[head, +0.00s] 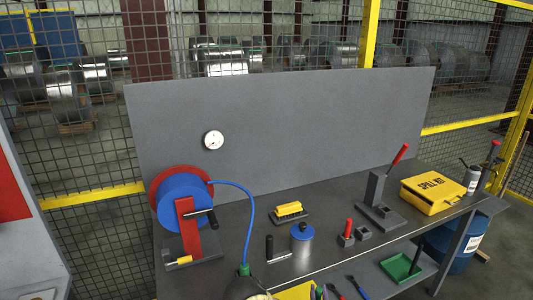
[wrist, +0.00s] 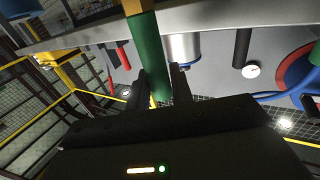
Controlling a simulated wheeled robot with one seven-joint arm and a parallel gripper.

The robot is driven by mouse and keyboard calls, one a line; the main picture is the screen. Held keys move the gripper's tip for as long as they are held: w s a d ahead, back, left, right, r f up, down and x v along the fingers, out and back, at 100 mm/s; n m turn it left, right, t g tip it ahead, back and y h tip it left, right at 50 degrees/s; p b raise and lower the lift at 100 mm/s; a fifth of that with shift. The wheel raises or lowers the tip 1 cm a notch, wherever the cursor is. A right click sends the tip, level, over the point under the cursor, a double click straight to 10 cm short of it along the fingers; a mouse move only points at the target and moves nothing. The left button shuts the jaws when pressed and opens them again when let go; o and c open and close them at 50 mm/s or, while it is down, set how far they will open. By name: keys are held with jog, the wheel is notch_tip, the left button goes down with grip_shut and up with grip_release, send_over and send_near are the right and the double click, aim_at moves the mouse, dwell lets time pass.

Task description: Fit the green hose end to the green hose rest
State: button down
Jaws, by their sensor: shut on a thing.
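The green hose end (head: 244,270) is at the end of the blue hose (head: 249,215), which arches down from the reel to the front of the bench. I cannot pick out the green hose rest for sure in either view.
The reel (head: 183,198) stands at the bench's left. A canister (head: 302,240), brush (head: 289,212), lever press (head: 377,195) and yellow spill kit (head: 432,192) stand rightward. A green tray (head: 401,267) is on the lower shelf. The bench (head: 335,205) is bare between brush and press.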

jog(key=shift+s+a+f+n+y, duration=0.2)
jog(key=shift+a+f+n+y, duration=0.3)
jog(key=shift+a+f+y, duration=0.35)
jog(key=shift+s, duration=0.1)
jog(key=s, duration=0.1)
jog(key=s+r, duration=0.2)
jog(key=s, duration=0.1)
jog(key=shift+r, duration=0.1)
jog(key=shift+s+d, duration=0.1)
jog(key=shift+s, duration=0.05)
